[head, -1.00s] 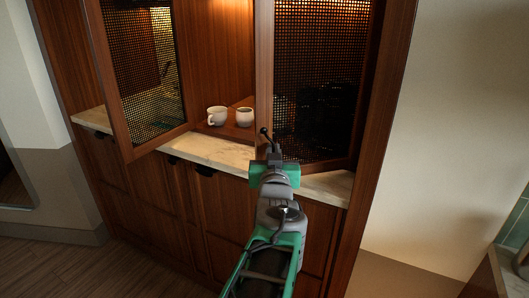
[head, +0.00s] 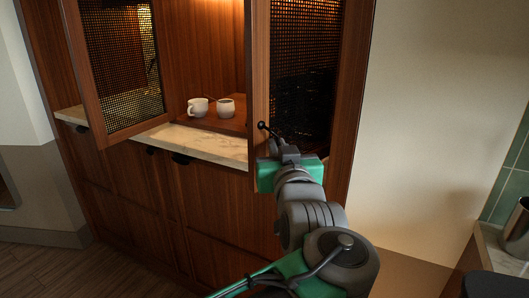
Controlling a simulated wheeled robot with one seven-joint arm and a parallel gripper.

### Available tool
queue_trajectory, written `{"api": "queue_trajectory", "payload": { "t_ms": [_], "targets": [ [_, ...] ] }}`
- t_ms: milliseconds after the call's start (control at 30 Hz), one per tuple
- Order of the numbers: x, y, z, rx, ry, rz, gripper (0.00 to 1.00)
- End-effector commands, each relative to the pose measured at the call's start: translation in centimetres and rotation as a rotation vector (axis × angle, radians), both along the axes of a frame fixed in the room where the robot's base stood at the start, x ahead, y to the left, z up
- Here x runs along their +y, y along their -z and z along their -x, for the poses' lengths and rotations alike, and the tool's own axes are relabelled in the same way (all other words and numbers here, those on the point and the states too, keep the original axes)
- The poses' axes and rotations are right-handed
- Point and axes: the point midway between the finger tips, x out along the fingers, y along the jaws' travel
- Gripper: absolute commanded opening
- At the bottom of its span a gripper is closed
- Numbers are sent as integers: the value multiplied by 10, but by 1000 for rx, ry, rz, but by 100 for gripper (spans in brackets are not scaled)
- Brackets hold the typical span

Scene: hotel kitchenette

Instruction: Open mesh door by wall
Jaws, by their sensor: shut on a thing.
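The right mesh door (head: 259,75), beside the cream wall, has a brown wooden frame and dark mesh. It stands partly open, its left edge swung out from the cabinet. My gripper (head: 270,145) is at the lower left edge of this door and shut on it. My wrist hides the exact grip and the door's lower corner. The left mesh door (head: 89,70) is also open, angled outward to the left.
Two white cups, a left one (head: 197,107) and a right one (head: 226,108), stand on a wooden tray (head: 205,122) inside the cabinet. The marble counter (head: 205,143) runs below the doors. The cream wall (head: 430,110) is at right, with a metal vessel (head: 517,228) at far right.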

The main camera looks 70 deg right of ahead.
Motion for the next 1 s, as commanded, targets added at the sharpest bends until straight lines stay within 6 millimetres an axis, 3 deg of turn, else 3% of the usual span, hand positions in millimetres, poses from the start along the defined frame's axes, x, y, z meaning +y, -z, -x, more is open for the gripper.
{"api": "queue_trajectory", "payload": {
  "t_ms": [100, 600, 633, 700, 1000],
  "targets": [
    [2, -2, 9, 1, 11, 6, 0],
    [4, -2, 10, 2, 4, 3, 0],
    [4, -1, 10, 2, 4, 3, 10],
    [4, -1, 9, 1, 3, 3, 16],
    [4, -1, 7, 0, -1, 0, 16]
  ]
}}
